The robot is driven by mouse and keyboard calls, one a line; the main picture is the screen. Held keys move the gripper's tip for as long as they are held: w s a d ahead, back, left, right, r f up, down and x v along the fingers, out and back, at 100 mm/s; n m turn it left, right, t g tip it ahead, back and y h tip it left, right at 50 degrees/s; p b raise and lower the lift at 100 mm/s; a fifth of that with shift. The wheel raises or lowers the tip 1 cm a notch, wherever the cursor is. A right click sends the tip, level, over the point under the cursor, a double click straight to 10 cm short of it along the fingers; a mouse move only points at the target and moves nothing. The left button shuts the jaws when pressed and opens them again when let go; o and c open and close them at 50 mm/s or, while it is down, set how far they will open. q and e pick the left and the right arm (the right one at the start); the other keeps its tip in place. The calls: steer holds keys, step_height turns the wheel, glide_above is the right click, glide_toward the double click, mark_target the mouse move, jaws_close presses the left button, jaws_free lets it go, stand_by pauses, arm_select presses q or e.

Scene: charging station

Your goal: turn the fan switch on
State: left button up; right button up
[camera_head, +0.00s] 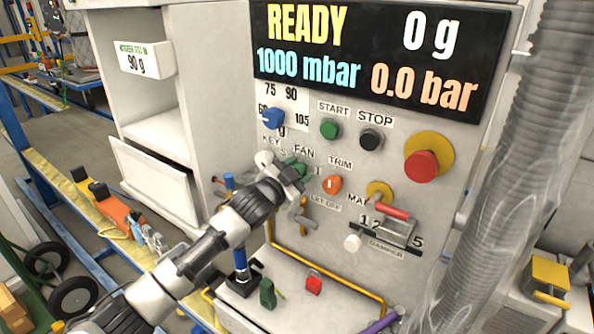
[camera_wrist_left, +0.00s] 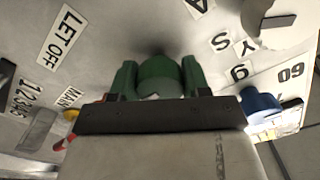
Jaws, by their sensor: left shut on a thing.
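The green fan switch (camera_head: 298,164) is on the panel below the FAN label (camera_head: 304,152), partly hidden by my left gripper. My left gripper (camera_head: 291,177) reaches in from the lower left to the panel. In the left wrist view the green round knob of the switch (camera_wrist_left: 159,75) sits between the two fingers of my left gripper (camera_wrist_left: 159,82), which are shut on it. The knob's exact turn angle is hard to tell. My right gripper is not in view.
Close by are a blue knob (camera_head: 270,118), a white key knob (camera_head: 264,159), an orange trim knob (camera_head: 332,184) and a red lever (camera_head: 388,207). A green button (camera_head: 329,129) and a red emergency button (camera_head: 421,166) are higher up. A clear ribbed hose (camera_head: 497,150) hangs at right.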

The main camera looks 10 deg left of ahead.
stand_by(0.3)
arm_select(q)
steer(key=o, duration=0.9)
steer(key=b+v, duration=0.1)
steer(key=v, duration=0.9)
steer(key=shift+s+a+b, duration=0.15)
steer(key=shift+s+b, duration=0.2)
steer(key=shift+f, duration=0.1)
